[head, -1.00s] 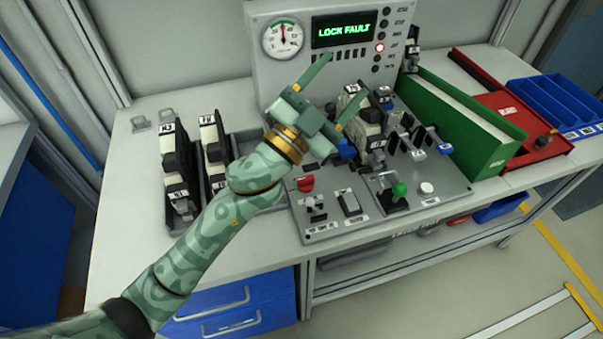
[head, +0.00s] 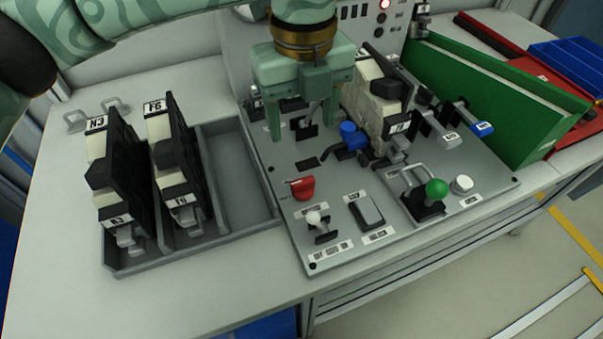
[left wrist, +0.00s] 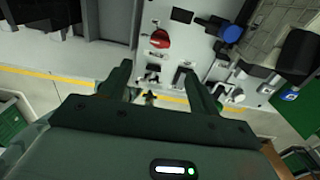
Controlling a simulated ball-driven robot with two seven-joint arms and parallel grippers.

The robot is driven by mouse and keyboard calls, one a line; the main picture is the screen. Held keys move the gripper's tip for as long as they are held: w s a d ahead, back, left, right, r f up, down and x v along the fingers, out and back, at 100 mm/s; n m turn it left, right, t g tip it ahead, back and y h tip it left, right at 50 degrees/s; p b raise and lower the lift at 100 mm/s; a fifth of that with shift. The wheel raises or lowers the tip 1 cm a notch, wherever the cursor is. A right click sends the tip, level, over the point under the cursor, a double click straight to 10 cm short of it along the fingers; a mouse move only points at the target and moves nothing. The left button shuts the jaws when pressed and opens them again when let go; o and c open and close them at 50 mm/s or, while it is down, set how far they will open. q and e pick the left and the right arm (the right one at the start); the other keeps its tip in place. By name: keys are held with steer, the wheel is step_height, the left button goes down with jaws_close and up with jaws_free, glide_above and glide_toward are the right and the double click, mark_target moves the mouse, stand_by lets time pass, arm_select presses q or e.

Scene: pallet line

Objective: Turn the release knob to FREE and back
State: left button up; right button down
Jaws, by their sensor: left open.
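A red knob (head: 303,187) sits on the grey control panel (head: 290,225), left of its middle, with a small label under it that is too small to read. It also shows in the left wrist view (left wrist: 160,39), beyond my fingertips. My left gripper (head: 302,130) is open and empty, pointing down over the rear left of the panel, behind the red knob and apart from it. My left arm hides part of the upright panel. My right gripper is not in view.
A blue knob (head: 350,134), a white-tipped toggle (head: 314,218), a dark rocker switch (head: 366,211) and a green-knobbed lever (head: 436,189) crowd the panel. A grey tray (head: 235,165) with two black-and-white modules stands left. A green bin (head: 500,110) stands right.

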mark_target(303, 180)
arm_select(q)
step_height(303, 180, down, 14)
steer(key=b, duration=0.4)
steer(key=shift+r, duration=0.1)
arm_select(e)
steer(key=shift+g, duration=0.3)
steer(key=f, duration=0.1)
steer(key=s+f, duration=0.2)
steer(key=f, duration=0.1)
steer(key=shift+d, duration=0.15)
arm_select(q)
steer(key=c, duration=1)
